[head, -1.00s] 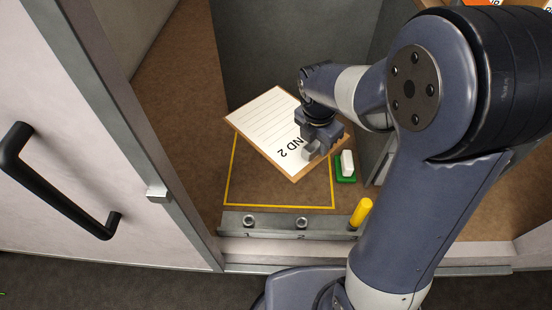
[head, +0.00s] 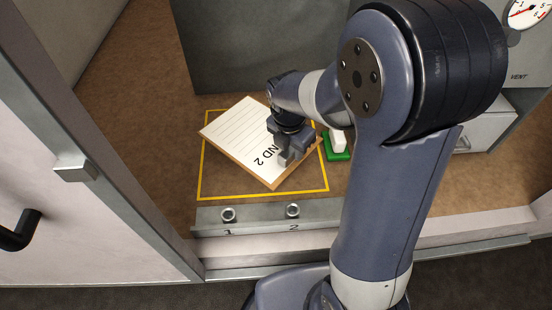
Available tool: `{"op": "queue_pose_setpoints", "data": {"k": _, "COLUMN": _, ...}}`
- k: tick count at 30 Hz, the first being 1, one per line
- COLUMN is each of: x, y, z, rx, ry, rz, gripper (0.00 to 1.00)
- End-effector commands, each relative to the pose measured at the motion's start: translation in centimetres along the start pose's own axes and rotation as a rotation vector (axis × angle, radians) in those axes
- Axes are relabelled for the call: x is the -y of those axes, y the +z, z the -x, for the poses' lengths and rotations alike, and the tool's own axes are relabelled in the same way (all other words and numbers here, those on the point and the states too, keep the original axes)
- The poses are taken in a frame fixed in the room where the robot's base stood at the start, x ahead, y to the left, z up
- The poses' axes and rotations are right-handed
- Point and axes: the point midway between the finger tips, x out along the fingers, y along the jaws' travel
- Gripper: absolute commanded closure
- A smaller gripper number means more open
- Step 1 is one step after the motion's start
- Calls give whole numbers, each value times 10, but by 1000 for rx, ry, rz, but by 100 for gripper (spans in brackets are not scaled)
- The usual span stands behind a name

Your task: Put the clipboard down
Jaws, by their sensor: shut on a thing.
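The clipboard (head: 238,140) is a brown board with a lined white sheet, and part of its print reads "ND 2". It is turned at an angle over the yellow-outlined rectangle (head: 203,165) on the brown surface. My gripper (head: 286,160) is shut on the clipboard at its right part, near the print. My gripper and wrist hide some of the sheet. I cannot tell whether the board touches the surface or hangs just above it.
A green and white block (head: 337,153) stands right of the clipboard. A metal strip with two knobs marked 1 (head: 228,214) and 2 (head: 292,210) runs along the front. A grey panel (head: 260,50) stands behind. A door with a black handle (head: 20,232) is at left.

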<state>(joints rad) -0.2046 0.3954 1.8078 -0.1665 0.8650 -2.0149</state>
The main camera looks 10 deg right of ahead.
Motion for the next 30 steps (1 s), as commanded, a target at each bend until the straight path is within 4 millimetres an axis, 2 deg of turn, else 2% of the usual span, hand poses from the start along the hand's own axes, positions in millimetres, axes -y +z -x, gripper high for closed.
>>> {"op": "queue_pose_setpoints", "data": {"k": 1, "x": 1, "y": -2, "z": -14, "rx": -2, "ry": -4, "rz": 0, "gripper": 100}}
{"op": "queue_pose_setpoints", "data": {"k": 3, "x": 0, "y": -4, "z": -26, "rx": -2, "ry": -3, "rz": -1, "gripper": 100}}
{"op": "queue_pose_setpoints", "data": {"k": 11, "x": 0, "y": -7, "z": -48, "rx": 0, "ry": -2, "rz": 1, "gripper": 100}}
{"op": "queue_pose_setpoints", "data": {"k": 16, "x": 0, "y": -11, "z": -72, "rx": -1, "ry": -2, "rz": 0, "gripper": 100}}
{"op": "queue_pose_setpoints", "data": {"k": 28, "x": 0, "y": -12, "z": -79, "rx": 1, "ry": 0, "rz": 0, "gripper": 100}}
{"op": "queue_pose_setpoints", "data": {"k": 29, "x": 0, "y": -12, "z": -80, "rx": 0, "ry": -1, "rz": 0, "gripper": 72}}
{"op": "queue_pose_setpoints", "data": {"k": 30, "x": 0, "y": -12, "z": -79, "rx": 0, "ry": 0, "rz": 0, "gripper": 69}}
